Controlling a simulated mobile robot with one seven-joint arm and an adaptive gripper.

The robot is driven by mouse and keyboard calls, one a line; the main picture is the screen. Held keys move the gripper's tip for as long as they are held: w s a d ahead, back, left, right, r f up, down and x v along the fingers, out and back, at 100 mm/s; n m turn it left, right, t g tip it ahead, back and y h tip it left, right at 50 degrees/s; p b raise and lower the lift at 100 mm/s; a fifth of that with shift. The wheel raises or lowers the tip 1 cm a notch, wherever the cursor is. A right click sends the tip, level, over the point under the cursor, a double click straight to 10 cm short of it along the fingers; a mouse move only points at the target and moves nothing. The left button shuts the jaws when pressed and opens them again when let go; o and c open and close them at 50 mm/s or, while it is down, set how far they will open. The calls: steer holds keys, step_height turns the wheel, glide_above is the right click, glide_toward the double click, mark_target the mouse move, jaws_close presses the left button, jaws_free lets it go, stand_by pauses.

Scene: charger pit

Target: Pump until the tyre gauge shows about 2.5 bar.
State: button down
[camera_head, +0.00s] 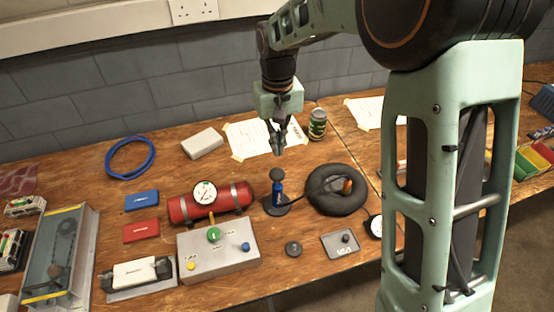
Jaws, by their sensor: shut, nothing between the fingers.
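A small hand pump (279,192) with a blue body and dark top knob stands upright on a dark round base at the middle of the bench. A black tyre (350,204) lies flat to its right, with a dark hose and an orange part at its centre. A round white gauge (376,227) sits at the right of the tyre, partly hidden by my arm; its reading is too small to tell. My gripper (279,152) is shut and empty, pointing down above and slightly behind the pump knob, apart from it.
A red cylinder (180,209) with another gauge (204,191) lies left of the pump. A grey control box (222,262) stands in front of it. A can (317,124) and paper sheets (248,138) are behind. A dark puck (293,248) and grey plate (334,251) lie in front.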

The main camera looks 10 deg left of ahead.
step_height(320, 180, up, 4)
steer(key=shift+f, duration=0.1)
stand_by(1.6)
